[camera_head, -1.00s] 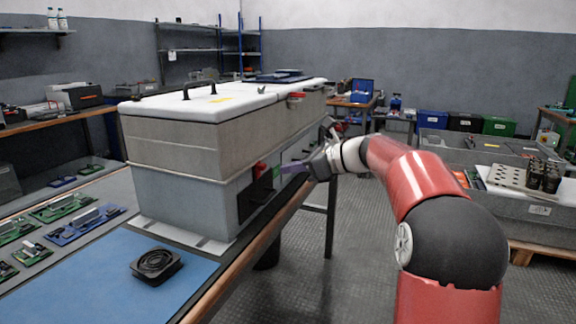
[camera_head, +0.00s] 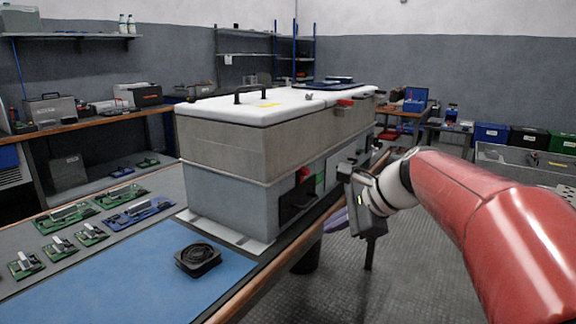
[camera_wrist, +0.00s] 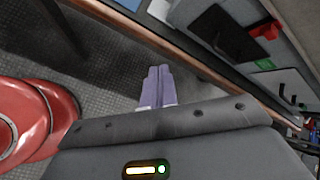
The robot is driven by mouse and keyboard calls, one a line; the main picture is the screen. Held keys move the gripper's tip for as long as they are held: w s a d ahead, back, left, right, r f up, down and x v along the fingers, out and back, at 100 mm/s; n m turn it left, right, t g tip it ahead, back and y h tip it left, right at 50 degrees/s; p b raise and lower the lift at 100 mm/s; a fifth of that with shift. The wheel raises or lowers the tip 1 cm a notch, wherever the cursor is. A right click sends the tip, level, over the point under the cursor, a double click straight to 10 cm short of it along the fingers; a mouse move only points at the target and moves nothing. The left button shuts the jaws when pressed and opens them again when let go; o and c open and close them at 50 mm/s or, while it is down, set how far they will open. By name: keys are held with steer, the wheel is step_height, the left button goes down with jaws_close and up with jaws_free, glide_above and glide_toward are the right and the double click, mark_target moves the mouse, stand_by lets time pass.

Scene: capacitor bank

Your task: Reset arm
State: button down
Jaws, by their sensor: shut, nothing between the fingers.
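My gripper (camera_head: 338,220) is at the end of my red arm, off the front edge of the workbench, beside the capacitor bank cabinet (camera_head: 235,205). In the wrist view its two purple fingers (camera_wrist: 157,86) lie together, with nothing between them. They point down toward the floor and the bench edge. The cabinet is a grey box with a white lid and a black handle on top. Its near side has a black panel (camera_head: 297,201), a red part (camera_head: 303,174) and a green part (camera_head: 320,180). The black panel and red part also show in the wrist view.
A black fan (camera_head: 198,259) lies on the blue mat (camera_head: 130,285). Several green and blue circuit boards (camera_head: 85,214) lie at the left of the bench. The workbench edge (camera_head: 262,290) runs close by my gripper. The floor (camera_head: 430,260) below my arm looks clear.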

steer(key=s+d+f+n+h, duration=0.1)
steer(key=s+f+n+h, duration=0.1)
steer(key=s+f+n, duration=0.2)
steer(key=s+d+f+n+h, duration=0.2)
steer(key=s+f+n, duration=0.2)
steer(key=s+n, duration=0.3)
steer(key=s+d+f+n+h, duration=0.1)
steer(key=s+f+n+h, duration=0.2)
steer(key=s, duration=0.9)
steer(key=shift+d+f+n, duration=0.15)
steer(key=shift+f+n, duration=0.25)
steer(key=shift+n, duration=0.8)
steer(key=c, duration=2.1)
jaws_free()
steer(key=shift+c, duration=0.2)
